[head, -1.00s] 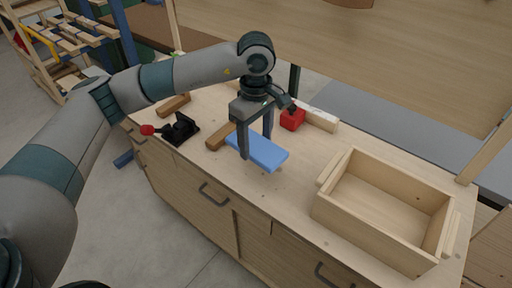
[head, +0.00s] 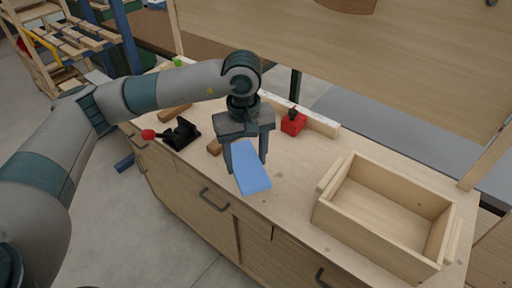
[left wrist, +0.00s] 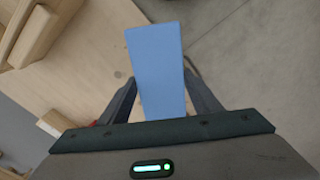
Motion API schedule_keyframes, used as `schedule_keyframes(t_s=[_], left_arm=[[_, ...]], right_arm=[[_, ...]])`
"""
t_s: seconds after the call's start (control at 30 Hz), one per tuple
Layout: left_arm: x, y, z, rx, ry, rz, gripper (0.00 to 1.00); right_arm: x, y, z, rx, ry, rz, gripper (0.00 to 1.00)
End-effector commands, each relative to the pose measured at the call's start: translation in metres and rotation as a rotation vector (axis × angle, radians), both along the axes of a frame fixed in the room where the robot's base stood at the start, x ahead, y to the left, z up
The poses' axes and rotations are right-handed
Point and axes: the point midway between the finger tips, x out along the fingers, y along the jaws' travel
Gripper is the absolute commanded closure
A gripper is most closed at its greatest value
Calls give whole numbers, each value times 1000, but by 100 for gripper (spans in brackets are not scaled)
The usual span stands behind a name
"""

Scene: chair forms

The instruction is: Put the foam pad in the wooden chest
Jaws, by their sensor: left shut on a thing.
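The blue foam pad (head: 249,170) is held between the fingers of my left gripper (head: 246,162), above the front part of the bench top. In the left wrist view the pad (left wrist: 157,65) sticks out beyond the two dark fingers (left wrist: 163,98). The open wooden chest (head: 334,223) stands on the bench to the right of the gripper, and its inside looks empty. In the left wrist view, part of a wooden box (left wrist: 34,38) shows at the upper left. My right gripper is not in view.
A red block (head: 293,124) sits behind the gripper beside a long wooden strip (head: 322,124). A black clamp with a red knob (head: 181,134) and wooden pieces (head: 174,113) lie to the left. Bare bench top (head: 297,176) lies between gripper and chest.

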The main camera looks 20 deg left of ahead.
Motion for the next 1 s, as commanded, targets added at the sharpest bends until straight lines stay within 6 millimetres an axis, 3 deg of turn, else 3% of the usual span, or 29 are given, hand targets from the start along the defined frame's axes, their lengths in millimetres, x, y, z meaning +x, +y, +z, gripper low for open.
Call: schedule_keyframes(t_s=[0.2, 0.4, 1.0], left_arm=[[-43, 13, -7, 2, 4, -392, 63], [-67, 20, -10, 2, 7, -622, 63], [-71, 21, -10, 1, 7, -673, 63]], right_arm=[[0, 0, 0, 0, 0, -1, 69], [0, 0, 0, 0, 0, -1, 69], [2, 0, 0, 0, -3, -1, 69]])
